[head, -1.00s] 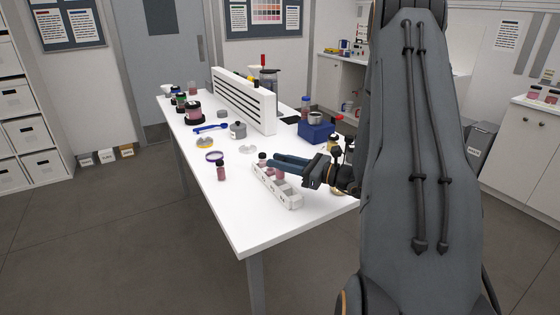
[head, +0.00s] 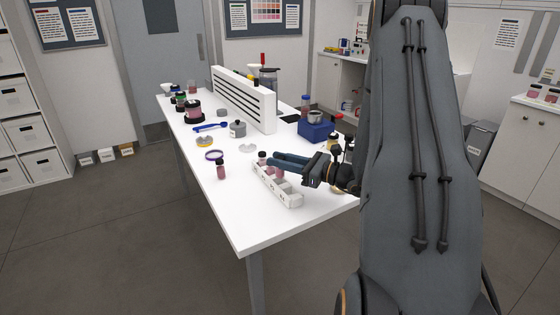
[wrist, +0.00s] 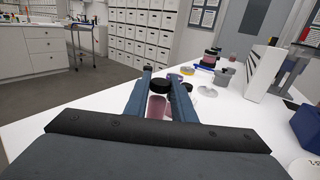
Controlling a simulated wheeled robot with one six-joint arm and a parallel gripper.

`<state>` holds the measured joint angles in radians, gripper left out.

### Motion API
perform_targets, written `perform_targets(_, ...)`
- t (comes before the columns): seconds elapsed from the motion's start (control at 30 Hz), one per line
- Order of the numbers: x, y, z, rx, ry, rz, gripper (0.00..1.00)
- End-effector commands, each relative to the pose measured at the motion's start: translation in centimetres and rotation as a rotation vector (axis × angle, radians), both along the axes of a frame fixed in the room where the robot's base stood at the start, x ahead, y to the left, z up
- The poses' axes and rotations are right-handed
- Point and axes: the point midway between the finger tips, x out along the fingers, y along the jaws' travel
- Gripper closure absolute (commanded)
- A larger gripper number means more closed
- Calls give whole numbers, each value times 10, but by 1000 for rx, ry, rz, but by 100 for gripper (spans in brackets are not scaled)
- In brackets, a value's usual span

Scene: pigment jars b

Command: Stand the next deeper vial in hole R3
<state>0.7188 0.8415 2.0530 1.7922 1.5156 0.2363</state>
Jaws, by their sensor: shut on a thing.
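The white rack (head: 290,200) lies along the near part of the table, with a dark-capped pink vial (head: 262,158) at its far end. My gripper (head: 274,158) is above the rack, its blue fingers shut on a pink vial. In the wrist view, pink glass (wrist: 157,107) shows between the fingers, below a black cap (wrist: 159,87). The fingers partly hide this vial in the head view, and I cannot tell how deep it sits in the rack. Another dark-capped pink vial (head: 221,170) stands on the table left of the rack. The hole labels are too small to read.
A purple ring (head: 214,156), a grey pot (head: 238,130) and a yellow dish (head: 205,141) lie farther back. A blue block (head: 317,131) and a white slotted panel (head: 244,100) stand behind the rack. The table's front left is clear.

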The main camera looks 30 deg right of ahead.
Motion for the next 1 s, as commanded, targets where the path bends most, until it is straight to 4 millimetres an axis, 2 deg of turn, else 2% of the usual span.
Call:
perform_targets(0.63, 0, 0, 0, 0, 0, 0, 99)
perform_targets(1.0, 0, 0, -8, 1, 1, 0, 99)
